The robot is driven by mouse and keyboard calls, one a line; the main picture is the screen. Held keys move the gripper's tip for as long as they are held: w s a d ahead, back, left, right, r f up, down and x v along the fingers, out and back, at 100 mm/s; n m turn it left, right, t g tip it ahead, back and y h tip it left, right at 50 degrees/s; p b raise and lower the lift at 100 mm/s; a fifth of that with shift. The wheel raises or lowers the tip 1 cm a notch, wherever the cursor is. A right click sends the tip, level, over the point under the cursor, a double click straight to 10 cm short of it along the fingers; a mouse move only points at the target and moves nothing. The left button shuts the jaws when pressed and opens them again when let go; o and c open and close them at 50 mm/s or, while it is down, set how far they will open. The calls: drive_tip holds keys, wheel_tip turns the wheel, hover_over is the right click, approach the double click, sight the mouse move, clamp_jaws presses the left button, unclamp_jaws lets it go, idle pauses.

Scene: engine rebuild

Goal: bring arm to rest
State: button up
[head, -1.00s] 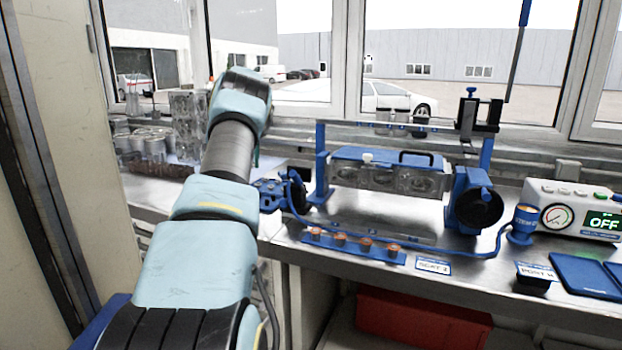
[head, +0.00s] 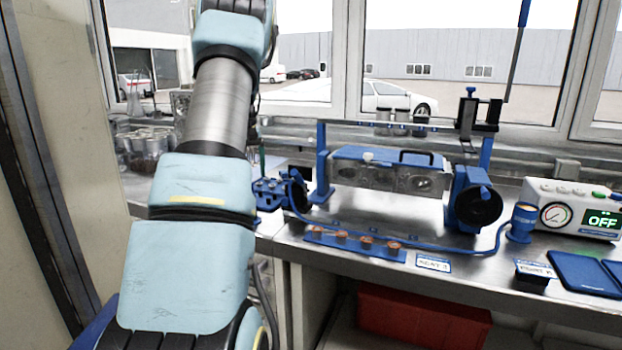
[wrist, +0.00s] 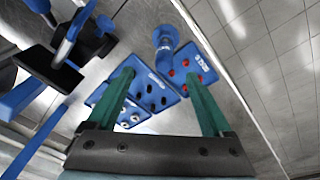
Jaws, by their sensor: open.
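My gripper (wrist: 160,72) shows in the wrist view as two green fingers spread apart, with nothing between them. Beyond the fingertips, a blue plate with dark holes (wrist: 152,88) and a blue plate with red pieces (wrist: 190,68) lie on a grey metal surface. My arm (head: 205,190) rises along the left of the head view, its upper end in front of the window. The gripper itself is hidden or out of frame in the head view.
A blue stand (head: 322,165) holds a metal engine block (head: 390,178) on the bench. A blue strip with copper-coloured pieces (head: 355,245) lies in front. A gauge box reading OFF (head: 575,208) stands at right. Glassware and metal parts (head: 150,140) stand behind my arm.

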drive_tip(key=s+d+f+m, duration=0.1)
drive_tip(key=s+d, duration=0.2)
drive_tip(key=s, duration=0.8)
drive_tip(key=s+d+f+m, duration=0.2)
drive_tip(key=s+d, duration=0.2)
drive_tip(key=s, duration=0.8)
drive_tip(key=s+d+f+m, duration=0.2)
drive_tip(key=s+d, duration=0.2)
drive_tip(key=s, duration=0.7)
drive_tip(key=shift+s+d+f, duration=0.2)
drive_tip(key=shift+d+f, duration=0.05)
drive_tip(key=shift+c, duration=0.4)
